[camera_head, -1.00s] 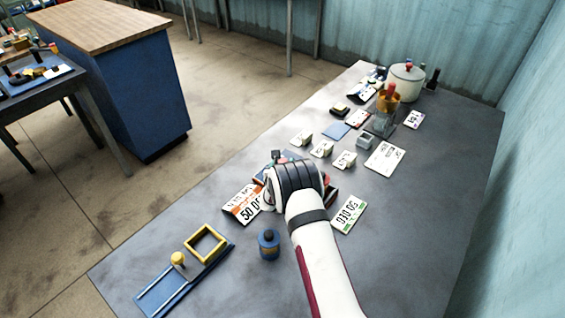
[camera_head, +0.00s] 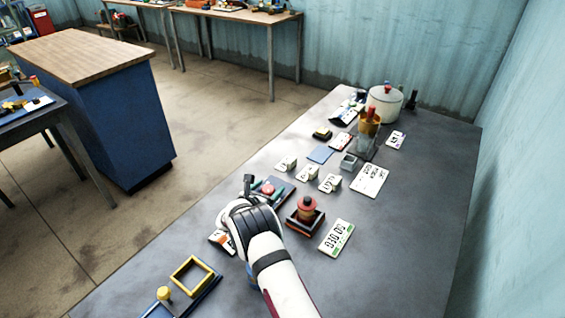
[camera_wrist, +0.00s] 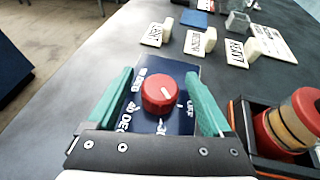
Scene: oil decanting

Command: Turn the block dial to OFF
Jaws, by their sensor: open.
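The block dial is a round red knob (camera_wrist: 160,95) with a short white mark, on a dark blue plate (camera_wrist: 187,118) with white lettering. "OFF" reads at the right of the plate. The mark points toward the knob's right side; I cannot tell whether it lines up with a label. In the head view the red knob (camera_head: 268,188) shows just beyond my wrist. My gripper (camera_wrist: 158,75) is open, its green fingers on either side of the knob, with gaps showing in the wrist view. Its height above the plate is unclear.
A red and tan container (camera_head: 307,208) stands in a dark tray (camera_head: 291,222) close to the right. White label blocks (camera_head: 308,174) stand beyond the plate. A number card (camera_head: 336,238) lies right, and a yellow frame (camera_head: 193,276) lies near left. Open bench lies at the far right.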

